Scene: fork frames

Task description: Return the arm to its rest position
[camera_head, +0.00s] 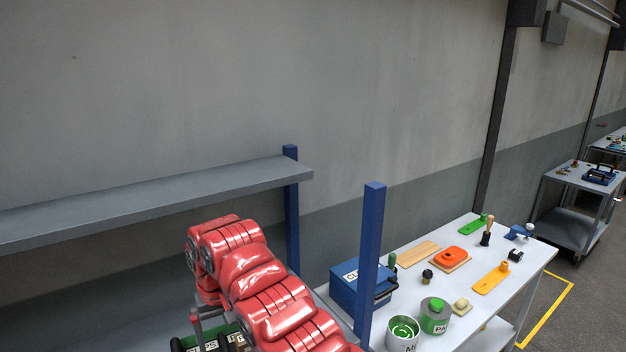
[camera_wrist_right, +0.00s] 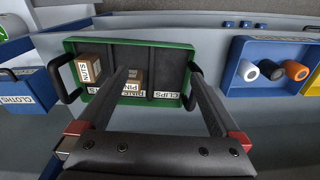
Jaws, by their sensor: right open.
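My right arm (camera_head: 265,285) is red and reaches up from the lower edge in the head view, bent over at the top. My right gripper (camera_wrist_right: 158,80) shows in the right wrist view with its two dark fingers wide apart and nothing between them. Behind the fingers is a dark tray with a green rim (camera_wrist_right: 130,41) and black side handles, and I cannot tell how far below it is. A small part of the green tray (camera_head: 222,329) also shows in the head view, beside the arm. My left gripper is out of view.
A grey shelf (camera_head: 150,201) on blue posts (camera_head: 371,265) stands near the arm. Brown boxes (camera_wrist_right: 88,70) sit in the tray. A blue bin (camera_wrist_right: 262,41) with rolls is at its right, a cloths bin (camera_wrist_right: 22,88) at its left. A white table (camera_head: 480,328) holds cans and tools.

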